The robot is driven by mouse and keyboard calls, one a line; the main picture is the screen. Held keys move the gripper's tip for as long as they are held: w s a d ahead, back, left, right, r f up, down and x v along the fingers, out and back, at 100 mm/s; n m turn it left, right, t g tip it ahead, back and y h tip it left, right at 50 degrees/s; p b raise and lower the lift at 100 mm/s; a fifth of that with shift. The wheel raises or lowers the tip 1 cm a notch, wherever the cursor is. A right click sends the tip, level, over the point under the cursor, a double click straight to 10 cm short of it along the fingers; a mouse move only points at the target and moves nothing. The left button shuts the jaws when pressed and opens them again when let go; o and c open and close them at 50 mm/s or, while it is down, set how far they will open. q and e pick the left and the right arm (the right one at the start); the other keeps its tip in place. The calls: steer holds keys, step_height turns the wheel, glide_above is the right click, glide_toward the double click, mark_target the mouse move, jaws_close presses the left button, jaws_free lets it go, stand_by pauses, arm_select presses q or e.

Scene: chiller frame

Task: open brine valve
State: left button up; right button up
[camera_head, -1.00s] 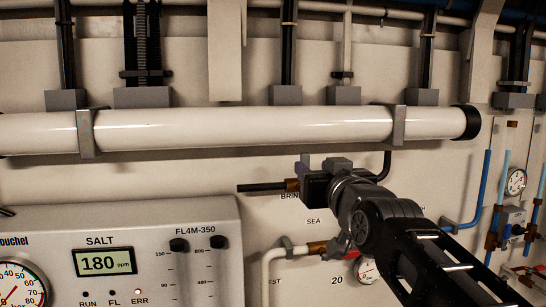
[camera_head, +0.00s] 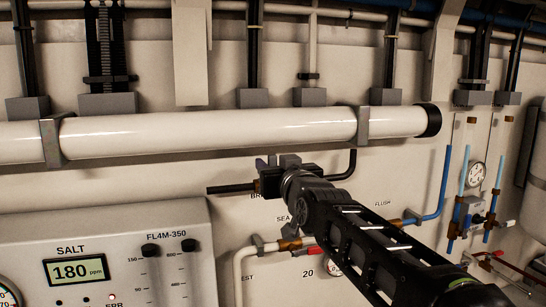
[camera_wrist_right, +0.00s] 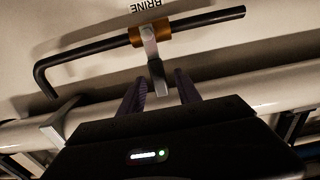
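The brine valve is a brass body (camera_wrist_right: 150,33) on a dark pipe (camera_wrist_right: 85,50), under the upside-down "BRINE" label in the right wrist view. Its grey lever (camera_wrist_right: 157,72) points toward my right gripper (camera_wrist_right: 160,88). The two dark fingers stand apart, one on each side of the lever's end, with a visible gap beside it. My left gripper is not in view.
A white horizontal tube (camera_head: 240,132) runs just above the gripper. The salt panel (camera_head: 120,240) juts out at lower left. Blue pipes (camera_head: 443,185) stand to the right.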

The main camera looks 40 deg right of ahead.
steer(key=shift+w+d, duration=0.1)
steer(key=shift+w, duration=0.25)
jaws_close()
stand_by(1.2)
